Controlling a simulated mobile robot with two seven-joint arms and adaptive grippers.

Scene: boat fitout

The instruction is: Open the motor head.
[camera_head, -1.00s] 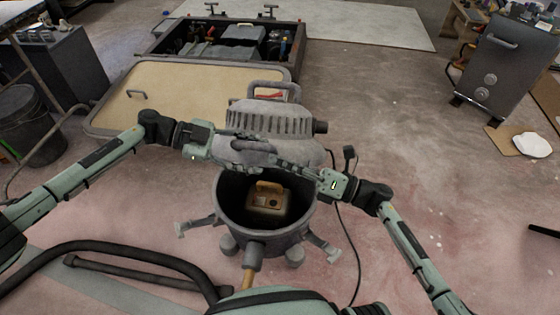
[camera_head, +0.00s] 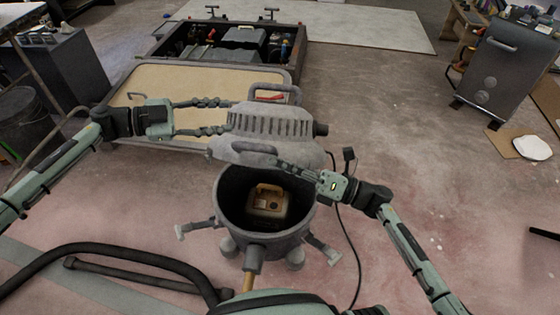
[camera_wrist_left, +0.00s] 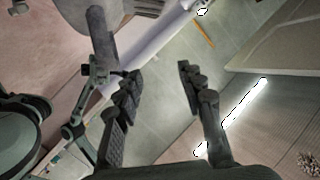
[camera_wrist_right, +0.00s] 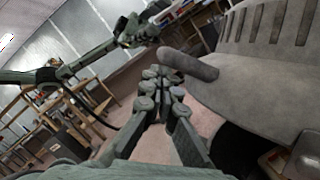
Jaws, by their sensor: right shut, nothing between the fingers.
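The grey motor head (camera_head: 270,122), with a ribbed top and a loop handle, is tilted back behind the round grey drum (camera_head: 226,205). The drum is open at the front, and a yellowish block-like thing (camera_head: 268,203) sits inside. My left gripper (camera_head: 226,116) is open and empty at the motor head's left side; its spread fingers show in the left wrist view (camera_wrist_left: 158,76). My right gripper (camera_head: 278,161) is shut and empty at the motor head's front lower edge. In the right wrist view, its closed fingertips (camera_wrist_right: 160,76) are close to a grey rounded bar (camera_wrist_right: 188,65) on the head. Contact is unclear.
A beige-topped hatch panel (camera_head: 190,85) lies behind and left, with an open equipment box (camera_head: 165,42) beyond it. A dark cable (camera_head: 352,235) runs down the drum's right side. A grey cabinet (camera_head: 510,65) stands far right. The floor between is clear.

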